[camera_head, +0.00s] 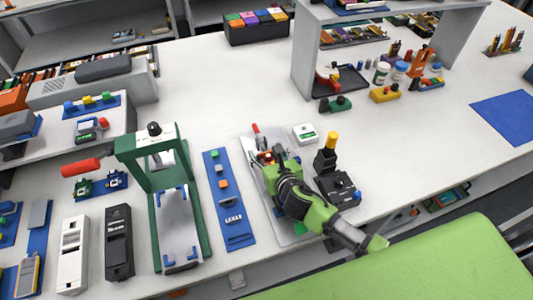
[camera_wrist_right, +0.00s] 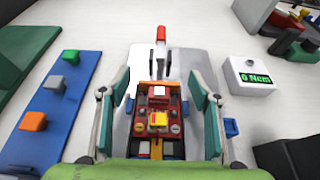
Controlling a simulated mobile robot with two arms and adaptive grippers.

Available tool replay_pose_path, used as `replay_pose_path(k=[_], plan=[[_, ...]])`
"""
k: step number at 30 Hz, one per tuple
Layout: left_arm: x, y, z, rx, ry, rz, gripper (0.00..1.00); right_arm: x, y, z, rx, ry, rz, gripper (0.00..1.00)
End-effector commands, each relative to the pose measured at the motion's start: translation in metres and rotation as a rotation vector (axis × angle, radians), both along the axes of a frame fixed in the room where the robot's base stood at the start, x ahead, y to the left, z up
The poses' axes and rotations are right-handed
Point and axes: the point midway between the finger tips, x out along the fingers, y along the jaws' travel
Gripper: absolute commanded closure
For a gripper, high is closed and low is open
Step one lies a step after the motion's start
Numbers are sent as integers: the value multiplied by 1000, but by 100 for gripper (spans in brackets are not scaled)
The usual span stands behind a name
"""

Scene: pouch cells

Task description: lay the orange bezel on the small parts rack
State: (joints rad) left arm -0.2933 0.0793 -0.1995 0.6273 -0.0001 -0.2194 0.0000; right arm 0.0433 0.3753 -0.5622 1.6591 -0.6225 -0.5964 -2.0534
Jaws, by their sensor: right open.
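My right gripper (camera_head: 274,165) is over a grey fixture plate (camera_head: 292,234). In the right wrist view the gripper (camera_wrist_right: 158,108) is open, its fingers on either side of a red device (camera_wrist_right: 145,103) with a yellow block (camera_wrist_right: 158,119) on top; I cannot tell whether they touch it. No part is clearly recognisable as the orange bezel. A small orange block (camera_head: 223,184), also in the wrist view (camera_wrist_right: 34,121), sits on a long blue strip (camera_head: 239,236) left of the gripper. I cannot tell whether this strip is the small parts rack. My left gripper is out of view.
A red-tipped clamp (camera_wrist_right: 161,38) stands at the plate's far end. A white meter (camera_head: 305,134) and a black device with a yellow knob (camera_head: 332,140) stand to the right. A green press frame (camera_head: 128,148) with a red handle stands left.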

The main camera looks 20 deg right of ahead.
Motion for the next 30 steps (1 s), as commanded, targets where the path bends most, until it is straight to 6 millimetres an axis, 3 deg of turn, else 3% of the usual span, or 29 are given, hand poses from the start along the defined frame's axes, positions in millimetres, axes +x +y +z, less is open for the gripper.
replay_pose_path(k=[5, 13, 14, 18, 30], plan=[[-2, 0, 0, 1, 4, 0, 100, 18, 1, -7, 1, 0, 0, 43], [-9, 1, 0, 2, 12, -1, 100, 21, 1, -9, 1, 0, 1, 43], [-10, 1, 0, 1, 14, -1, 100, 21, 1, -9, 0, 0, 1, 46], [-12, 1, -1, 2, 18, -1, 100, 21, 1, -9, 0, 0, 1, 73], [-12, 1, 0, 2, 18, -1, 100, 21, 1, -7, -1, 0, 1, 73]])
